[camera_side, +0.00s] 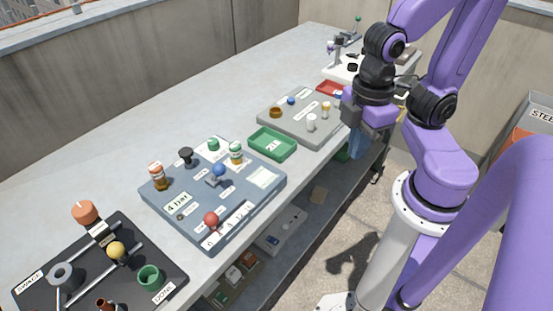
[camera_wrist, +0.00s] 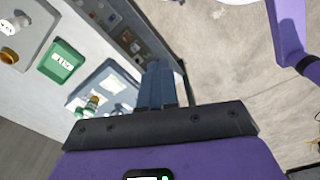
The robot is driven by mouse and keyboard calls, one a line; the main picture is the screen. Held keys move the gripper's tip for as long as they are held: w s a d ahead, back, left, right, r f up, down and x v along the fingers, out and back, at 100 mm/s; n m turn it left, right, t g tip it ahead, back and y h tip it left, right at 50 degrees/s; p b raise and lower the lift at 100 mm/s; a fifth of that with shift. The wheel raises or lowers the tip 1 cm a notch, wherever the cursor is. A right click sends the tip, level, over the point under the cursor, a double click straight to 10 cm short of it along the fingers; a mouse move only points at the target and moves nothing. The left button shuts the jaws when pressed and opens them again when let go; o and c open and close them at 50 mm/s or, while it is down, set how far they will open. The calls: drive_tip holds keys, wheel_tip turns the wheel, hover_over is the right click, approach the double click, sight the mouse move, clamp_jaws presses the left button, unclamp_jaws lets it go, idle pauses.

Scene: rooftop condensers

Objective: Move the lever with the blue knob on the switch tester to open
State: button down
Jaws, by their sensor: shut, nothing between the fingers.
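The lever with the blue knob (camera_side: 218,171) stands near the middle of the blue-grey board (camera_side: 157,202). I take this board for the switch tester; its small labels are too small to read for certain. A red knob (camera_side: 211,218) is on the board's front part. My gripper (camera_side: 355,154) is shut and empty, at the bench's front edge, to the right of the board and well apart from it. In the wrist view the shut fingers (camera_wrist: 155,70) point away from the camera and partly cover the view of the board (camera_wrist: 112,80); I cannot make out the blue knob there.
A green tray (camera_side: 272,153) lies between the board and a grey board (camera_side: 270,116) with small parts. A bottle (camera_side: 160,176), a black knob (camera_side: 187,155) and a jar (camera_side: 236,153) stand on the tester. A dark board (camera_side: 160,262) is nearest. The bench's back strip is clear.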

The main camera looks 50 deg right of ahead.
drive_tip(key=h, duration=0.1)
drive_tip(key=n+t+h, duration=0.2)
drive_tip(key=n+t, duration=1.5)
drive_tip(key=n, duration=0.3)
approach(241, 207)
drive_tip(key=shift+s+a+r, duration=0.1)
drive_tip(key=shift+s+r, duration=0.05)
drive_tip(key=shift+r, duration=0.6)
drive_tip(key=shift+s+a+r, duration=0.1)
drive_tip(key=shift+r, duration=0.65)
drive_tip(key=shift+d, duration=0.1)
drive_tip(key=w, duration=0.3)
drive_tip(key=w+d, duration=0.1)
drive_tip(key=w, duration=0.6)
drive_tip(key=shift+w+d+f, duration=0.15)
drive_tip(key=shift+d+f, duration=0.15)
drive_tip(key=shift+f, duration=0.05)
drive_tip(key=shift+w+d+r, duration=0.15)
drive_tip(key=shift+w+r, duration=0.65)
drive_tip(key=shift+r, duration=0.05)
drive_tip(key=shift+w+d+r, duration=0.1)
drive_tip(key=shift+w+r, duration=0.35)
drive_tip(key=shift+w, duration=0.05)
drive_tip(key=shift+r, duration=0.1)
